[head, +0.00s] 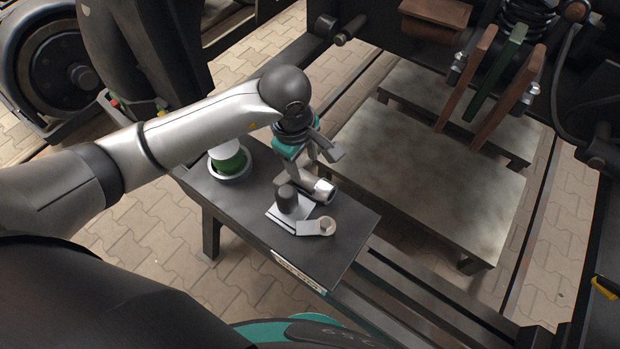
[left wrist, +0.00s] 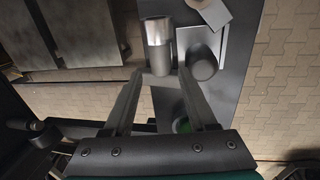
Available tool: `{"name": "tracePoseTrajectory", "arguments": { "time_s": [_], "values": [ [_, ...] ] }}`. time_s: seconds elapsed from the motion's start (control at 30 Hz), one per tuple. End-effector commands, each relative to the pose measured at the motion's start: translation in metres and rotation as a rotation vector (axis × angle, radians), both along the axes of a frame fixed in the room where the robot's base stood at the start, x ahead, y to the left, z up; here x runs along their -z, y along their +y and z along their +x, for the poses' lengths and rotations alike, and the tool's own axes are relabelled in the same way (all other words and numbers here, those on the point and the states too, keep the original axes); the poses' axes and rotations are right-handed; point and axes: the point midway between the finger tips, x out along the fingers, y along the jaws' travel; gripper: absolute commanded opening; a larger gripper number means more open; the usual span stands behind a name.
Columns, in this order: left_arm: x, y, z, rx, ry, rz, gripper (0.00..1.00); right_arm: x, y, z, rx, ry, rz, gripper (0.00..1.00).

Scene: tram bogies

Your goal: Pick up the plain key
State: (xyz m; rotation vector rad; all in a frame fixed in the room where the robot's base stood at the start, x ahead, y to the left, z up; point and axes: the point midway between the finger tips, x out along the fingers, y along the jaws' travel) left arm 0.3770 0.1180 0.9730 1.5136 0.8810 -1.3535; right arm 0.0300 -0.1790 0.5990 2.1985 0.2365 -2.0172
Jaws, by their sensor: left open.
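Several small pieces lie on a dark bench (head: 345,225), and I cannot tell for sure which is the plain key. A silver tube-like piece (head: 322,190) lies at the far edge; it also shows in the left wrist view (left wrist: 158,40). Beside it a dark round knob or cylinder (head: 288,200) stands on a pale plate (left wrist: 218,45). A flat silver piece with a round boss (head: 315,228) lies nearer. My left gripper (head: 314,168) is open above the bench. In the left wrist view its fingertips (left wrist: 161,74) flank the tube's near end, with no grip visible.
A green and white cup-like item (head: 228,158) stands in a round holder at the bench's left end. A pale metal platform (head: 430,160) stands behind the bench. Dark bogie frames and hanging brown and green bars (head: 500,80) rise beyond. Bare bench lies right of the pieces.

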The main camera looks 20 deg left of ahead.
Motion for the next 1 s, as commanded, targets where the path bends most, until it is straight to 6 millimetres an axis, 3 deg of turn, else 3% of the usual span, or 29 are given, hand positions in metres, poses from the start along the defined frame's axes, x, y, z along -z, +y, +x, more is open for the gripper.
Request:
{"name": "tracePoseTrajectory", "arguments": {
  "time_s": [0.1, 0.37, 0.63, 0.83, 0.97, 1.0],
  "values": [
    [0.017, -0.002, 0.002, -0.001, 0.002, -0.002, 0.57, 0.001, -0.002, 0.000, 0.000, 0.000, -0.002, 0.50],
    [0.035, -0.004, 0.004, -0.002, 0.002, -0.002, 0.57, 0.001, -0.008, 0.001, 0.002, -0.001, -0.011, 0.50],
    [0.073, -0.008, 0.005, 0.000, 0.006, -0.001, 0.57, 0.002, -0.011, 0.007, 0.005, -0.010, -0.014, 0.50],
    [0.081, -0.008, 0.005, 0.001, 0.008, 0.000, 0.57, 0.003, -0.011, -0.002, 0.004, 0.003, -0.015, 0.50],
    [0.081, -0.007, 0.005, 0.001, 0.007, 0.003, 0.57, 0.002, -0.011, 0.012, 0.004, -0.018, -0.013, 0.50],
    [0.081, -0.006, 0.005, 0.000, 0.007, 0.003, 0.53, 0.002, -0.010, 0.014, 0.004, -0.021, -0.013, 0.50]
  ]
}}
